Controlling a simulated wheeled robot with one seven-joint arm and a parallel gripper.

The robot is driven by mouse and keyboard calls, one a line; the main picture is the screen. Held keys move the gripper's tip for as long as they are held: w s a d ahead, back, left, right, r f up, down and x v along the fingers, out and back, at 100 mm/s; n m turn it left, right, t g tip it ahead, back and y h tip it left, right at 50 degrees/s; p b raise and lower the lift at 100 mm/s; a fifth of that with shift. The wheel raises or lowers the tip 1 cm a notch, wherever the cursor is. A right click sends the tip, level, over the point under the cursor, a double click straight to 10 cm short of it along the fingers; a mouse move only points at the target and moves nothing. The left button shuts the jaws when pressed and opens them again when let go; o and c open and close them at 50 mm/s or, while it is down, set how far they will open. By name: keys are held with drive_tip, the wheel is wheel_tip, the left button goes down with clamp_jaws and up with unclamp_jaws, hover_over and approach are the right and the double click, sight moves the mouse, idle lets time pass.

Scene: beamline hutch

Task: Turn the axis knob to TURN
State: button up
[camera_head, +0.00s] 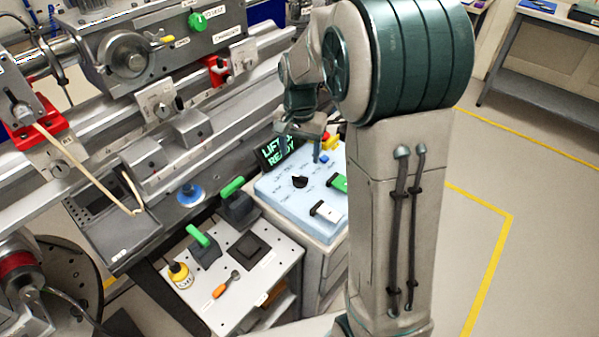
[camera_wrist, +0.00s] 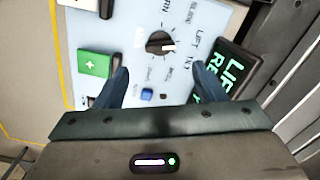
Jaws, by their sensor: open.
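The axis knob (camera_head: 299,182) is a black rotary knob on a pale blue control panel (camera_head: 270,190). In the wrist view the knob (camera_wrist: 158,43) has a white pointer mark toward the right side, near the LIFT lettering. Printed labels ring it; one cut-off label at the top ends in "RN". A display (camera_head: 281,149) beside it shows green text, "LIFT" and "READY", partly cut off. My gripper (camera_wrist: 160,88) is open and empty above the panel, its two fingers apart, with the knob beyond and between them. My gripper (camera_head: 303,140) also shows in the head view.
Rail machinery (camera_head: 160,150) fills the left. Open floor lies right.

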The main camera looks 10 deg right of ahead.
sight(300, 176)
wheel_tip(300, 176, down, 8)
drive_tip(key=shift+f, duration=0.15)
idle(0.3)
drive_tip(key=c, duration=1)
